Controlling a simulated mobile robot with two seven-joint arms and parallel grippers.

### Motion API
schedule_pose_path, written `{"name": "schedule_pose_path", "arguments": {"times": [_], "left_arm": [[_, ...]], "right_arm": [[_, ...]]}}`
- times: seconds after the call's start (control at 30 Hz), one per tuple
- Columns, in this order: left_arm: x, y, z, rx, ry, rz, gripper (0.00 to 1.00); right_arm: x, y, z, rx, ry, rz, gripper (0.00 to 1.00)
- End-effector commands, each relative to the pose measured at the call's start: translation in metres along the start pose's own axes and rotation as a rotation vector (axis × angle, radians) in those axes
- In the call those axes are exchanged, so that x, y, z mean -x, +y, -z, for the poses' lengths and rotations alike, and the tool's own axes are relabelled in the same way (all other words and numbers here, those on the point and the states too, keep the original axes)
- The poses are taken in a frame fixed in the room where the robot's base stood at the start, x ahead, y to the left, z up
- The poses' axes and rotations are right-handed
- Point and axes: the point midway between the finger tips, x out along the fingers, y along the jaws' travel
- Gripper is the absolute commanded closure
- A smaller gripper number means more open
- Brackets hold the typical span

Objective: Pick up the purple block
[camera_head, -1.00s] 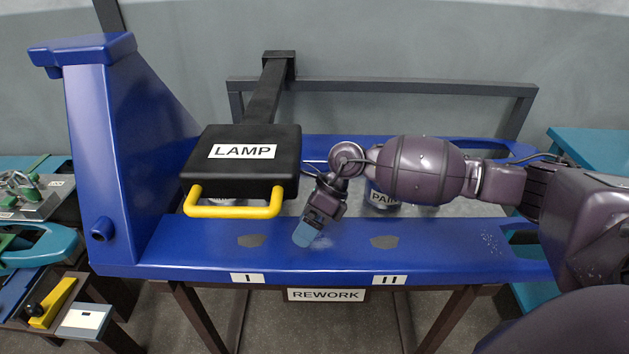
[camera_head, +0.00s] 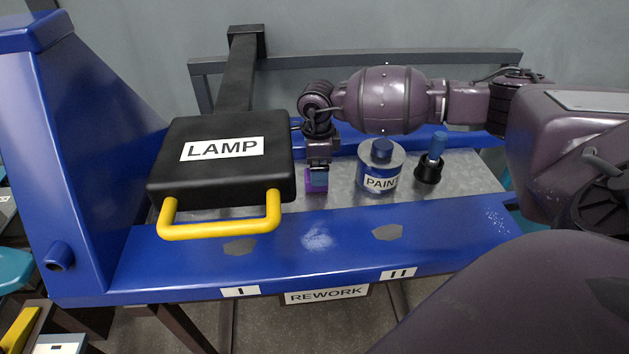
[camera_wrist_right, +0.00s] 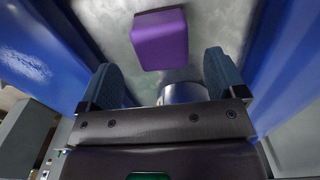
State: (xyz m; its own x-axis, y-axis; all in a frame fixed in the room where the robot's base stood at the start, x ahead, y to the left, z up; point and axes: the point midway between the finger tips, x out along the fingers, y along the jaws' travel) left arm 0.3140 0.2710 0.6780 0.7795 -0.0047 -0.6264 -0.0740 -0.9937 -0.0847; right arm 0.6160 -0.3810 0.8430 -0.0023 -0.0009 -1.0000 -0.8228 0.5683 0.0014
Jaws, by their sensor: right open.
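The purple block (camera_head: 316,189) stands on the grey metal surface inside the blue-framed bench, right of the lamp. My right gripper (camera_head: 318,177) is over it, pointing down, and its blue finger hides part of the block. In the right wrist view the purple block (camera_wrist_right: 160,38) lies ahead of the fingertips, roughly in line with the gap between them. The right gripper (camera_wrist_right: 163,72) is open and empty there, with a blue finger on each side. I cannot tell exactly how far the fingers are from the block. My left gripper is not in view.
The black lamp (camera_head: 215,150) with its yellow handle (camera_head: 222,228) is close on the left. A paint can (camera_head: 380,172) and a black holder (camera_head: 429,172) with a blue-handled item stand to the right. The blue front rail (camera_head: 345,225) borders the surface.

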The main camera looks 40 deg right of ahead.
Motion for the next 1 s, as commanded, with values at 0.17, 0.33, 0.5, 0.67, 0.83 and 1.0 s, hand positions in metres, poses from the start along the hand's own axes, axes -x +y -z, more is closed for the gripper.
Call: {"name": "schedule_pose_path", "arguments": {"times": [0.17, 0.33, 0.5, 0.67, 0.83, 1.0], "left_arm": [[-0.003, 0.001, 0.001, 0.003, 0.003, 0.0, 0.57], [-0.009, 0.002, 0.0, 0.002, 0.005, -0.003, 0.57], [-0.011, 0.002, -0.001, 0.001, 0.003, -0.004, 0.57], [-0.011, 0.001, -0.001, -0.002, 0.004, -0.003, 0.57], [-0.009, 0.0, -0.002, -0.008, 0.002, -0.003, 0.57], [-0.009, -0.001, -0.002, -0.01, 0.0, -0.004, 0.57]], "right_arm": [[-0.01, -0.001, -0.001, 0.0, 0.0, -0.001, 0.11], [-0.034, -0.002, -0.003, -0.001, 0.001, -0.004, 0.11], [-0.053, -0.002, -0.003, -0.001, 0.0, -0.004, 0.11], [-0.053, -0.002, -0.003, -0.001, -0.002, 0.001, 0.11], [-0.052, -0.002, -0.003, -0.001, -0.002, 0.001, 0.23], [-0.052, -0.002, -0.003, -0.001, -0.002, 0.001, 0.49]]}}
